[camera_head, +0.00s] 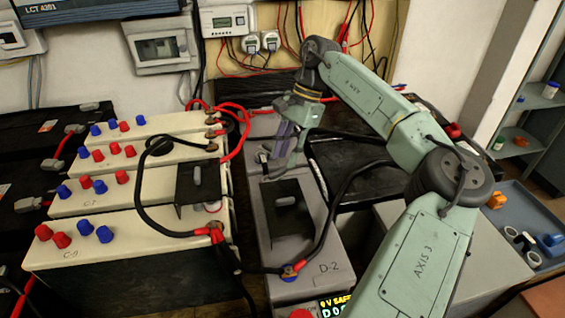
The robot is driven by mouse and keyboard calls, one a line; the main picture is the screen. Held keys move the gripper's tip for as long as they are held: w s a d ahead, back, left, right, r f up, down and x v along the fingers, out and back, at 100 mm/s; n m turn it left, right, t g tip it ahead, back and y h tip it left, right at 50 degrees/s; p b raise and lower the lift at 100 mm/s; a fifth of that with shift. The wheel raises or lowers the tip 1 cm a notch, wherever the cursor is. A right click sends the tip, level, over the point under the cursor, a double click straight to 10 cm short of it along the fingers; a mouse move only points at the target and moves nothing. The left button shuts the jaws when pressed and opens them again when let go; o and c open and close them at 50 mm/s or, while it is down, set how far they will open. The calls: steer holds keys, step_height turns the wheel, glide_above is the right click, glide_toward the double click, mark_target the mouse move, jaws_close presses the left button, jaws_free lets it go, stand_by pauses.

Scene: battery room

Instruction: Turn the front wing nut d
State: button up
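A grey case marked D-2 (328,267) stands in the middle. A black bracket (303,222) lies across its top, with a small grey winged piece (284,201) on it that looks like a wing nut. Another grey winged piece (197,176) sits on a black bracket over the cream cases to the left. My gripper (277,168) points down over the back part of the grey case, behind the front bracket. Its fingers are small and partly merge with the parts behind, so I cannot tell their opening or any contact.
Cream cases (100,202) with red and blue caps stand left. A black cable (334,205) loops right of the bracket down to a front terminal (290,271). Red cables (236,140) run behind. A blue-grey tray (519,208) with loose parts is at right.

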mark_target(281, 169)
steer(key=shift+x, duration=1.7)
jaws_close()
